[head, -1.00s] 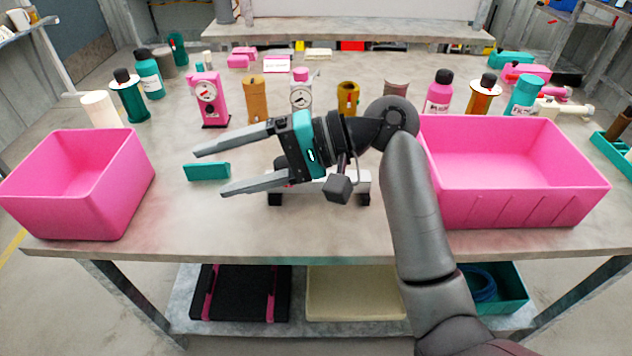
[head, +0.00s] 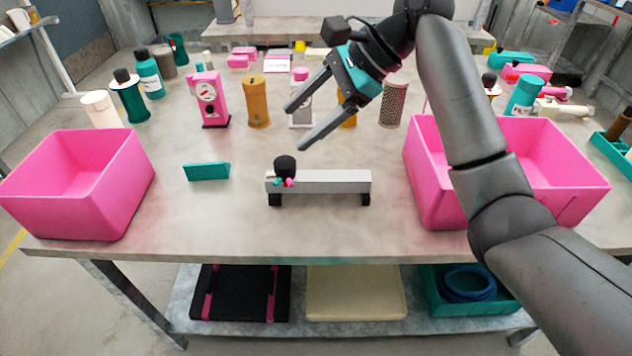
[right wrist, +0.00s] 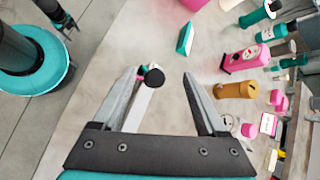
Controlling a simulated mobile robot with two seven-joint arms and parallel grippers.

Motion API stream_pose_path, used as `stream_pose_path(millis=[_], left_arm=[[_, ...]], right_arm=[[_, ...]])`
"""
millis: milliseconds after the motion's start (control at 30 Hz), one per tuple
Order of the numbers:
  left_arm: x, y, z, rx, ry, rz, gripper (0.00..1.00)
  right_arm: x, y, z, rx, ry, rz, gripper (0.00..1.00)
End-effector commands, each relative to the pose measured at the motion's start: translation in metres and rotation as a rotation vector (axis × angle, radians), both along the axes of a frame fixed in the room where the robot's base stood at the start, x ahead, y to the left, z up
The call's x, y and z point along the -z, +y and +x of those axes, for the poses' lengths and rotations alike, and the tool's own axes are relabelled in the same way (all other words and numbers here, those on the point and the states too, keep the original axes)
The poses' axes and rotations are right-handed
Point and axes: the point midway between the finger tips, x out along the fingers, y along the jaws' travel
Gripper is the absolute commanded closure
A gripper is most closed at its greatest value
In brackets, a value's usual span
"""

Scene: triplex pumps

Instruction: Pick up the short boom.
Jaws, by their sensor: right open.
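A light grey bar, which looks like the short boom (head: 335,182), lies level on two black feet in the middle of the table. A black knob (head: 285,166) with small pink and teal parts is at its left end. My right gripper (head: 295,127) is open and empty, behind and above the knob end. In the right wrist view the boom (right wrist: 139,112) shows between the spread fingers, partly hidden by the gripper body. A dark gripper, apparently my left one (right wrist: 62,18), shows small at that view's top left; its jaws are unclear.
A pink bin (head: 75,205) stands at the left and another pink bin (head: 430,190) at the right, partly behind my arm. A teal block (head: 206,172) lies left of the boom. Pink gauge (head: 209,98) and orange cylinder (head: 257,102) stand behind. The table in front is clear.

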Motion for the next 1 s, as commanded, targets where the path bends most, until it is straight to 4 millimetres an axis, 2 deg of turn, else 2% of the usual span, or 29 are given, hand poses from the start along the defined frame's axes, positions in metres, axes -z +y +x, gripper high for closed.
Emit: stream_pose_path(millis=[33, 200, 367, 467, 733, 1000], left_arm=[[0.000, 0.000, 0.000, 0.000, 0.000, 0.000, 0.31], [0.000, 0.000, 0.000, 0.000, 0.000, 0.000, 0.31], [0.000, 0.000, 0.000, 0.000, 0.000, 0.000, 0.31], [0.000, 0.000, 0.000, 0.000, 0.000, 0.000, 0.31], [0.000, 0.000, 0.000, 0.000, 0.000, 0.000, 0.31], [0.000, 0.000, 0.000, 0.000, 0.000, 0.000, 0.31]], right_arm=[[0.011, -0.020, 0.009, 0.065, 0.059, -0.069, 0.25], [0.037, -0.073, 0.026, 0.254, 0.215, -0.235, 0.25], [0.046, -0.100, 0.031, 0.353, 0.287, -0.308, 0.25], [0.056, -0.103, 0.031, 0.374, 0.304, -0.324, 0.25], [0.098, -0.086, 0.031, 0.374, 0.304, -0.324, 0.25], [0.119, -0.078, 0.029, 0.372, 0.303, -0.323, 0.25]])
